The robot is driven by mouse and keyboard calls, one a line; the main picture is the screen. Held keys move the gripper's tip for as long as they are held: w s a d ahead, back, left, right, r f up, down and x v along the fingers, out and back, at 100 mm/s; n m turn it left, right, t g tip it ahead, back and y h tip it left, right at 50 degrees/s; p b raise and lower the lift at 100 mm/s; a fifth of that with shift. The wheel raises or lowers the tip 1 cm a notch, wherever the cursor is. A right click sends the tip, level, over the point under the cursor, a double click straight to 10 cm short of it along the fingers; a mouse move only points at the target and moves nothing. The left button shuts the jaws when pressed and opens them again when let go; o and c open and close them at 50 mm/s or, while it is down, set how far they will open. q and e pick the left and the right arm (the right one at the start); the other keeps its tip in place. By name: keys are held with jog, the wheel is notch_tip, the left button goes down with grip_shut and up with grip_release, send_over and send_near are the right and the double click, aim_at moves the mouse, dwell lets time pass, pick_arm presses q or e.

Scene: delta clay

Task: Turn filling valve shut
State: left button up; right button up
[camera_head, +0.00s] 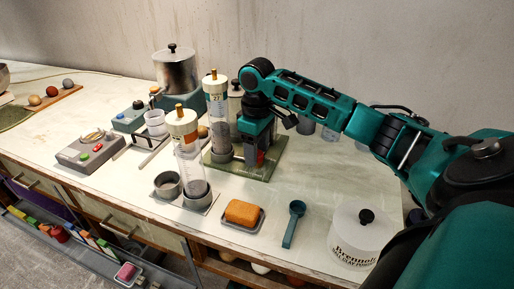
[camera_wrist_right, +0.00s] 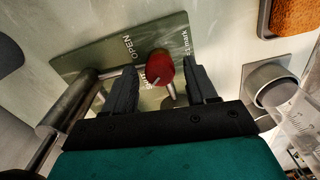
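The valve's red knob (camera_wrist_right: 159,67) sits on a short metal stem above a green plate (camera_wrist_right: 85,55) lettered OPEN and, partly hidden, what looks like Shut. In the head view the green plate (camera_head: 266,173) lies mid-table, and a bit of the red knob (camera_head: 261,158) shows at my right gripper. My right gripper (camera_head: 254,152) points down over the plate. In the right wrist view its two dark fingers (camera_wrist_right: 160,88) are open, one either side of the knob, with visible gaps. My left gripper is not in view.
Clear cylinders (camera_head: 217,120) and (camera_head: 188,165) stand left of my right gripper. A sponge in a tray (camera_head: 242,213), a teal scoop (camera_head: 293,222) and a white lidded tub (camera_head: 361,235) lie in front. A metal pot (camera_head: 176,72) stands behind. Bare table lies right of the plate.

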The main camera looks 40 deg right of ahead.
jog(key=c, duration=0.9)
jog(key=shift+n, duration=0.7)
jog(key=shift+c, duration=0.2)
jog(key=o, duration=1)
jog(key=shift+o, duration=0.2)
jog(key=shift+r, duration=0.1)
notch_tip(320, 180, up, 13)
